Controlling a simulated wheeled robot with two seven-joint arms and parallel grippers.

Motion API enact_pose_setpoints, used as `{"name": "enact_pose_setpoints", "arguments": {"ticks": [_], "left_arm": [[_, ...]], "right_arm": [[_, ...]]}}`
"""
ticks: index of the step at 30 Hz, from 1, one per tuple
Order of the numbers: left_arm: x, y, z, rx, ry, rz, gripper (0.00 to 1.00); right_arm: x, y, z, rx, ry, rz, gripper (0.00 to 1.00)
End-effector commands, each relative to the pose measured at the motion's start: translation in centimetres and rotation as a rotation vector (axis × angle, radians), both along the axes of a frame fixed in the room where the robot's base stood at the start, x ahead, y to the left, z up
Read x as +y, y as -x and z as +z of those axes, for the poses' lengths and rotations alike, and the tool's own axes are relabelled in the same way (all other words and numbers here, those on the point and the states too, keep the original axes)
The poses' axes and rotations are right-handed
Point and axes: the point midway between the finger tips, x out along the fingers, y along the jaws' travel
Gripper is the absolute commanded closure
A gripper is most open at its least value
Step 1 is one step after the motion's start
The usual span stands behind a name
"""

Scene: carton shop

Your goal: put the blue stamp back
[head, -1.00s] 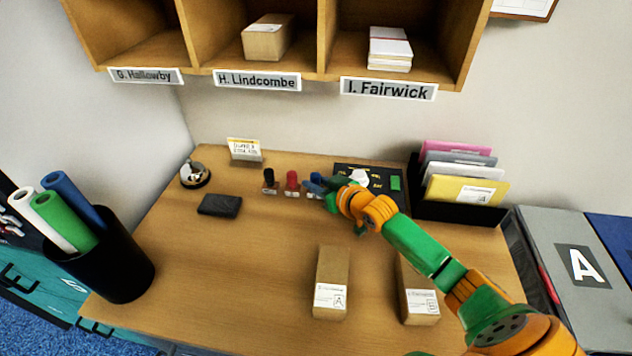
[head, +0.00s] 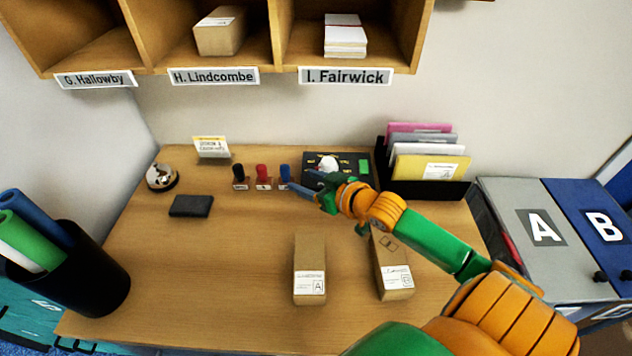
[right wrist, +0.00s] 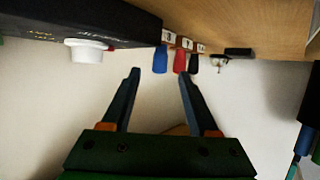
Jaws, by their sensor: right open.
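The blue stamp (head: 285,173) stands upright at the right end of a short row on the table, beside the red stamp (head: 262,174) and the black stamp (head: 239,174). Small white labels show at their bases. My right gripper (head: 303,190) is open, just to the right of and in front of the blue stamp. In the right wrist view, the open fingers (right wrist: 159,78) hold nothing. There the blue stamp (right wrist: 160,59) shows beyond the fingertips, apart from them. My left gripper is out of view.
A black device (head: 337,160) with a white round part stands behind the gripper. A file holder (head: 430,188) is to its right. A dark ink pad (head: 191,206) and a bell (head: 161,178) are at left. Two cartons (head: 310,262) (head: 391,262) lie in front. The table's middle left is clear.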

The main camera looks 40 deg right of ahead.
Motion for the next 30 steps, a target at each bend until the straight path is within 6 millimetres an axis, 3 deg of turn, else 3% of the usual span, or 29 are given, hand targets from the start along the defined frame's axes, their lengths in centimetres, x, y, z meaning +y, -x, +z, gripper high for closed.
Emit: {"name": "enact_pose_setpoints", "arguments": {"ticks": [3,9,24,26,30], "left_arm": [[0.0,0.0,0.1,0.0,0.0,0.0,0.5],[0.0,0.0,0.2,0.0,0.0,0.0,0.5],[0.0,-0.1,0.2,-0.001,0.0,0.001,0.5],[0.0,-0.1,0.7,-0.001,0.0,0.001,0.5],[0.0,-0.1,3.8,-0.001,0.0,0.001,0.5]], "right_arm": [[-0.2,1.7,0.6,0.002,0.001,0.001,0.4],[-0.4,3.2,1.3,0.001,0.001,0.001,0.4],[-0.4,3.4,1.4,0.0,0.001,0.001,0.4],[-0.4,3.4,1.9,0.0,0.001,0.001,0.4],[-0.4,3.4,5.0,-0.001,0.0,0.001,0.4]]}}
